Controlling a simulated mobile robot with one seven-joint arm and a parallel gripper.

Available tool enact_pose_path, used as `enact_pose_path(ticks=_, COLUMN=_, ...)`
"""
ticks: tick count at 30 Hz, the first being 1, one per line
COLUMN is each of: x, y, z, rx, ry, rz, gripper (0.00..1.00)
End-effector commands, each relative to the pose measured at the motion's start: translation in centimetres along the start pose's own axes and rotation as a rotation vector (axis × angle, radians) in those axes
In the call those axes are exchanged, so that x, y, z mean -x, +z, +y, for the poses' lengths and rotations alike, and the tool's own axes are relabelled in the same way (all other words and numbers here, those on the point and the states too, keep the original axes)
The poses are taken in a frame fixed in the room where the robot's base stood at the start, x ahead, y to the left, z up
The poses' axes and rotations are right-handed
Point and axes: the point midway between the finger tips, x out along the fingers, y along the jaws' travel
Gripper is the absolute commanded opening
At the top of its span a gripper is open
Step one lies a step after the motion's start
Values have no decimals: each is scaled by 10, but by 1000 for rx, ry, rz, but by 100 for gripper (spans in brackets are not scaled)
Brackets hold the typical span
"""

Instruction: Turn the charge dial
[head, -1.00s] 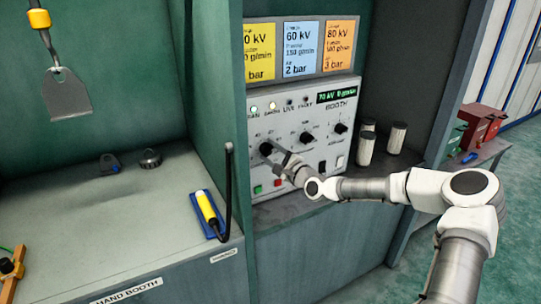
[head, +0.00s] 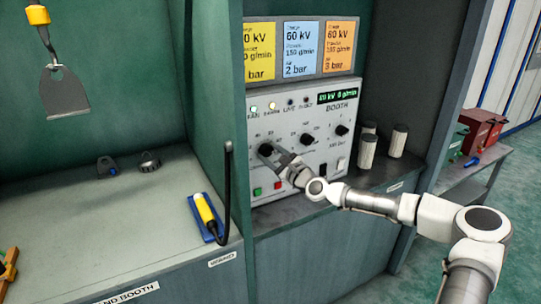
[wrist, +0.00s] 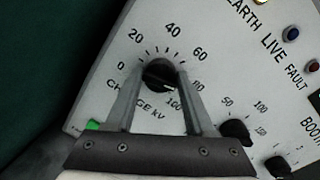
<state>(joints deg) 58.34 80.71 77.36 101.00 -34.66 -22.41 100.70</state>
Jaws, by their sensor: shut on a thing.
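The charge dial (head: 265,149) is a black round knob at the left of the grey booth control panel (head: 335,118). In the wrist view the dial (wrist: 157,79) sits above the label CHARGE KV, with a scale from 0 to 100 around it. My gripper (head: 273,155) is shut on the dial, one finger on each side, as the wrist view (wrist: 161,73) also shows. The green display (head: 339,97) appears to read 60 kV and 0 g/min.
Two more black knobs (head: 305,139) (head: 342,130) are right of the dial. Yellow, blue (head: 304,48) and orange cards hang above the panel. Pale cylinders (head: 398,140) stand at right. A yellow-handled wand (head: 206,210) rests on the left bench.

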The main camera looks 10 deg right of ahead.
Motion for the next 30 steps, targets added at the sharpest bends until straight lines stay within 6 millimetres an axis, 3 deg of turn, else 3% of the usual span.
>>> enact_pose_path(ticks=6, x=-1, y=4, z=-6, rx=4, ry=-11, rz=-5, gripper=0)
enact_pose_path(ticks=7, x=-1, y=3, z=-6, rx=4, ry=-11, rz=-5, gripper=59)
enact_pose_path(ticks=11, x=0, y=2, z=-4, rx=3, ry=-9, rz=-3, gripper=81)
enact_pose_path(ticks=23, x=6, y=0, z=-2, rx=2, ry=-3, rz=-1, gripper=81)
enact_pose_path(ticks=30, x=45, y=0, z=-3, rx=0, ry=-5, rz=0, gripper=81)
